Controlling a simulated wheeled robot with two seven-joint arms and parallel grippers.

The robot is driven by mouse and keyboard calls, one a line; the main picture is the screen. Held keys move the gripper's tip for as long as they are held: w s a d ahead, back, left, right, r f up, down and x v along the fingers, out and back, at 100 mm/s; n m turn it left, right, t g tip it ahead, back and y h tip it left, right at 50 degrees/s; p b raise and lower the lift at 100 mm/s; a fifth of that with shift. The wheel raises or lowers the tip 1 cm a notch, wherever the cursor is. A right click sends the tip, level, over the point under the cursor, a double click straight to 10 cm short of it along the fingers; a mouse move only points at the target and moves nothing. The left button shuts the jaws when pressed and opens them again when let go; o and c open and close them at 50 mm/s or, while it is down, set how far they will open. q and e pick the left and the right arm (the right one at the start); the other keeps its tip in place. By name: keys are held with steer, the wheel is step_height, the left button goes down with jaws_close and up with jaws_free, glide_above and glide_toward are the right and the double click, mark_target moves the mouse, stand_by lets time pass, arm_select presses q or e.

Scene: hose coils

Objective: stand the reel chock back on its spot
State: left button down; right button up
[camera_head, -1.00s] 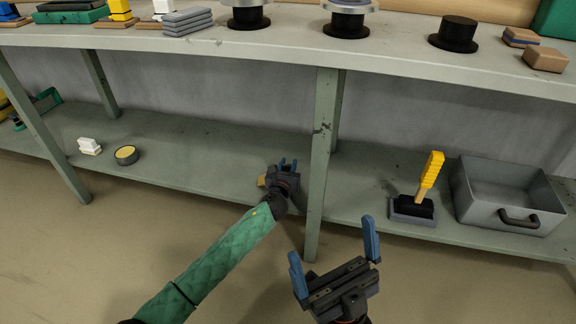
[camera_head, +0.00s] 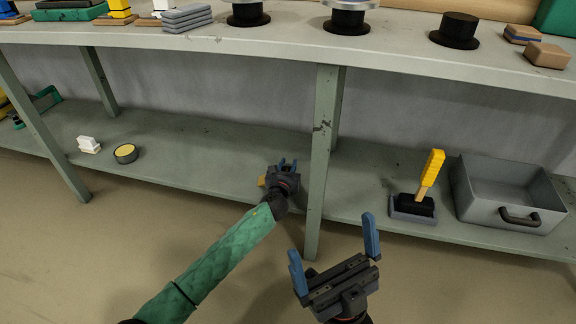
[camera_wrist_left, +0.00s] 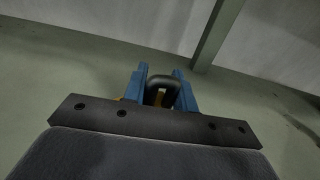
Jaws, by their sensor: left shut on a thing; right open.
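My left gripper (camera_head: 282,166) is low over the lower shelf, just left of the middle leg. In the left wrist view its blue fingers (camera_wrist_left: 160,88) are shut on a black loop-shaped handle (camera_wrist_left: 163,86). A bit of yellow shows below the handle, and a yellow corner of the reel chock (camera_head: 262,181) shows beside the gripper in the head view. The rest of the chock is hidden by the gripper, so I cannot tell whether it touches the shelf. My right gripper (camera_head: 334,254) is open and empty in front of the shelf.
The lower shelf (camera_head: 200,160) is clear left of my left gripper, up to a round yellow-topped tin (camera_head: 125,153) and a white block (camera_head: 88,145). The middle leg (camera_head: 321,150) stands close on the right. Beyond it are a yellow-handled brush (camera_head: 428,175) and a grey bin (camera_head: 510,200).

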stand_by(0.4)
arm_select(q)
steer(key=c, duration=1)
jaws_free()
steer(key=shift+c, duration=0.2)
steer(key=shift+f, duration=0.1)
steer(key=shift+s, duration=0.15)
steer(key=shift+p+v, duration=0.85)
steer(key=shift+v, duration=0.8)
steer(key=shift+p+v, duration=0.95)
steer(key=shift+v, duration=1.2)
